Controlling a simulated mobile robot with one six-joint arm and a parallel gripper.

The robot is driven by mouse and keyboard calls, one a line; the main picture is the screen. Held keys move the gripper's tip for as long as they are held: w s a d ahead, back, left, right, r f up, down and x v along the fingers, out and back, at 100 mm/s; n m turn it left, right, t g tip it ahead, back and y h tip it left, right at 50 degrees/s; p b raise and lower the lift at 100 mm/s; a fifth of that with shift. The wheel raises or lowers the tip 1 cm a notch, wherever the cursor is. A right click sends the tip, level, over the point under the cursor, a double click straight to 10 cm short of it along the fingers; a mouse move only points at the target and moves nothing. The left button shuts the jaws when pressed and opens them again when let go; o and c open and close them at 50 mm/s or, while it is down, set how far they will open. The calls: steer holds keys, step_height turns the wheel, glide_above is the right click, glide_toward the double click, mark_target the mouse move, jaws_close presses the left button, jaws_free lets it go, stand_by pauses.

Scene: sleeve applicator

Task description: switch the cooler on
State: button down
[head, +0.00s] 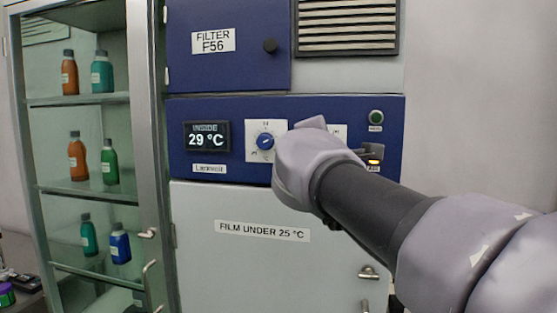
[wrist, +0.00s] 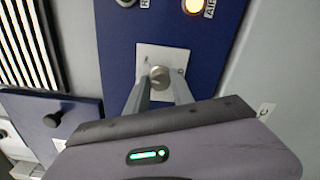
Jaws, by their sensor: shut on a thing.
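The cooler's blue panel (head: 190,166) has a display (head: 207,136) reading inside 29 °C. A round blue dial (head: 265,141) on a white plate is left of my gripper. In the wrist view, a small metal switch knob (wrist: 160,74) stands on a white plate (wrist: 179,52). My gripper (wrist: 159,84) is shut on this knob, one finger on each side. In the head view, my gripper hides the knob and most of its plate (head: 339,130). An amber lamp (head: 374,161) is lit; it also shows in the wrist view (wrist: 195,5). The green lamp (head: 376,116) looks unlit.
A glass cabinet (head: 155,200) with several bottles stands at left. Above the panel are a filter door (head: 225,70) with a dark knob and a vent (head: 347,25). Below is a white door (head: 230,270) labelled film under 25 °C, with a handle.

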steer(key=shift+f+m+b, duration=0.1)
steer(key=shift+m+b, duration=2.8)
steer(key=shift+m, duration=0.9)
steer(key=c, duration=1.1)
jaws_free()
